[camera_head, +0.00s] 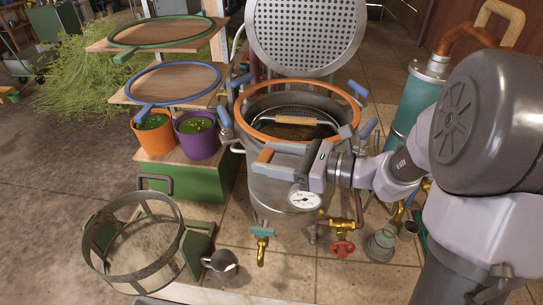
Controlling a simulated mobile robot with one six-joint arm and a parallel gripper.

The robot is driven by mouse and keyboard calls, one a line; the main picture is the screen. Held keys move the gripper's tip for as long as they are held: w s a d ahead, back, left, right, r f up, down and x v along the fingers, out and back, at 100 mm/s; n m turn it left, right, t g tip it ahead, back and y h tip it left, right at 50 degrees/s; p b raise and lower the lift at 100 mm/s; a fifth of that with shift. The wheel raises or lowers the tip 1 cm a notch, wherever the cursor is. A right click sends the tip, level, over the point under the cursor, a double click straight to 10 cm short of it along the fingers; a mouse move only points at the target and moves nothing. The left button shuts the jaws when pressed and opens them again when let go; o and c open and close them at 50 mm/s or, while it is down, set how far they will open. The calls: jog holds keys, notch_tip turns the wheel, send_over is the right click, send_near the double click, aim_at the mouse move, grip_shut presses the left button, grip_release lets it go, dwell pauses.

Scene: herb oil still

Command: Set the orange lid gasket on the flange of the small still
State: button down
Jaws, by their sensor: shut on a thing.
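The orange lid gasket (302,81) is a thin ring with an orange tab (265,155) at its front. It lies over the open mouth of the small still (275,193), roughly in line with the round rim. I cannot tell whether it touches the flange or hovers just above it. My gripper (284,161) comes in from the right and is shut on the gasket at its front, by the tab. The gripper hides part of the ring's front and the flange under it. A perforated basket with a wooden handle (295,120) shows inside the mouth.
Blue-handled clamps (358,89) stand around the rim. The perforated lid (305,30) is raised behind. A green ring (163,31) and a blue ring (172,83) lie on shelves at left, above orange and purple pots (197,136). A metal frame stand (133,243) is at front left.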

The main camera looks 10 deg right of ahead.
jog(key=shift+f+b, duration=0.8)
jog(key=shift+f, duration=0.65)
jog(key=shift+f+b, duration=0.35)
jog(key=shift+f, duration=0.15)
jog(key=shift+c, duration=2.1)
grip_release()
jog(key=p+v, duration=0.3)
jog(key=v, duration=0.9)
jog(key=s+a+n+g+h, duration=0.2)
jog(key=s+a+n+g, duration=0.4)
jog(key=s+a+n, duration=0.15)
jog(key=s+r+n+t+h, duration=0.2)
jog(key=s+n+h, duration=0.5)
jog(key=n, duration=0.5)
jog(key=a+t+h, duration=0.1)
jog(key=h, duration=0.1)
jog(key=shift+h, duration=0.4)
